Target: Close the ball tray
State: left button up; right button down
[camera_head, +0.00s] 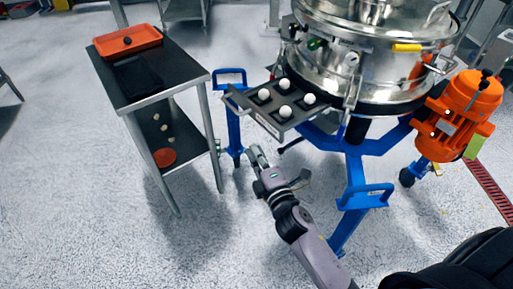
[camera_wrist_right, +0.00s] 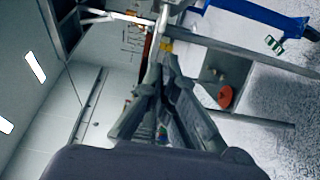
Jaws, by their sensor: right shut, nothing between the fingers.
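The ball tray (camera_head: 268,119) is a dark grey tray that sticks out to the left from under the steel sifter drum (camera_head: 340,60). Several white balls (camera_head: 285,111) sit in it. It is pulled out. My right gripper (camera_head: 256,154) is below and a little left of the tray's front edge in the head view, apart from it. The gripper is shut with nothing in it, and its dark fingers (camera_wrist_right: 158,50) also show together in the right wrist view. I cannot make out the tray in the wrist view. My left gripper is not in view.
The sifter's blue stand (camera_head: 355,160) and its orange motor (camera_head: 460,112) lie to the right. A steel side table (camera_head: 185,72) with an orange tray (camera_head: 127,40) on top stands at left. The floor between the table and my right arm is clear.

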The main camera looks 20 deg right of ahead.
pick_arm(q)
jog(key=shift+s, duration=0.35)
pick_arm(e)
jog(key=w+d, duration=0.3)
jog(key=w, duration=0.6)
jog(key=shift+w+d, duration=0.25)
jog(key=shift+w, duration=0.15)
jog(key=shift+d, duration=0.15)
